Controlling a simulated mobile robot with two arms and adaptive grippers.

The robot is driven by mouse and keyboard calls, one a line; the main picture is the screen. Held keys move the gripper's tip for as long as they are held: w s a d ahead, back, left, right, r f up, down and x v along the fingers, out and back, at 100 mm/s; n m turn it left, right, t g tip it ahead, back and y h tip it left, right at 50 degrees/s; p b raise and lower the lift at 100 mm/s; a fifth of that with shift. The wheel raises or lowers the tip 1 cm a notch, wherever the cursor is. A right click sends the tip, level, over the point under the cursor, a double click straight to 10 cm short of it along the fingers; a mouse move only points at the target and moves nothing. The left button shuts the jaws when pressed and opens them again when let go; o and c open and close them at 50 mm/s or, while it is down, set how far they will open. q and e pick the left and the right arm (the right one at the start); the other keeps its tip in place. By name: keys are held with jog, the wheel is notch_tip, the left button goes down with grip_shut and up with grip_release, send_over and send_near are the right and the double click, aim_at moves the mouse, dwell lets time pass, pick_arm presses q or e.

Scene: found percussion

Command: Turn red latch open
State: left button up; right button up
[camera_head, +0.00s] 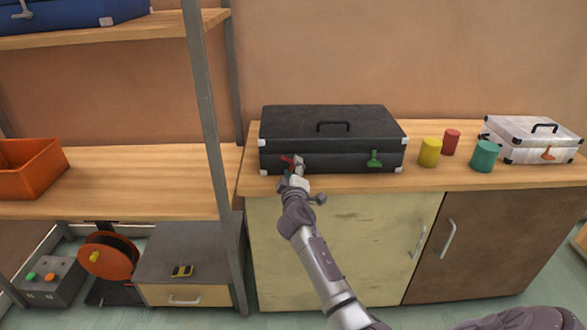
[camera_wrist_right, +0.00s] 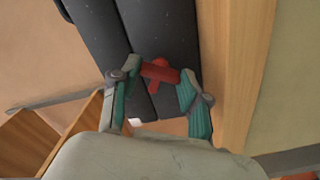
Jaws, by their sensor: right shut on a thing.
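A black case (camera_head: 345,150) with white corners lies closed on the wooden counter. It has a red latch (camera_head: 288,160) at the front left and a green latch (camera_head: 374,159) at the front right. My right gripper (camera_head: 297,168) is at the red latch, in front of the case. In the right wrist view, the red latch (camera_wrist_right: 160,72) sits between the two fingertips of my right gripper (camera_wrist_right: 157,80), which is shut on it. The latch's exact angle is hard to tell because the fingers partly cover it. My left gripper is not in view.
Yellow (camera_head: 430,152), red (camera_head: 451,141) and teal (camera_head: 484,156) cylinders stand right of the case. A white case (camera_head: 530,138) with an orange latch is farther right. A grey shelf post (camera_head: 207,110) rises left of the counter (camera_head: 246,180). An orange bin (camera_head: 30,170) sits on the left shelf.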

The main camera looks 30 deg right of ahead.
jog(key=n+p, duration=0.1)
jog(key=n, duration=0.2)
jog(key=shift+r+n, duration=0.1)
jog(key=shift+n, duration=0.2)
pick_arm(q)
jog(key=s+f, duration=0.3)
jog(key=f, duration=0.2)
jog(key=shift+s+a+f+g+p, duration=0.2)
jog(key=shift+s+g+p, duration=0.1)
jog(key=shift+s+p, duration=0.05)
pick_arm(e)
jog(key=shift+n, duration=1.4)
jog(key=o, duration=1.1)
jog(key=shift+a, duration=0.1)
jog(key=shift+o, duration=0.2)
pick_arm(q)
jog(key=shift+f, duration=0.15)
pick_arm(e)
jog(key=shift+f, duration=0.25)
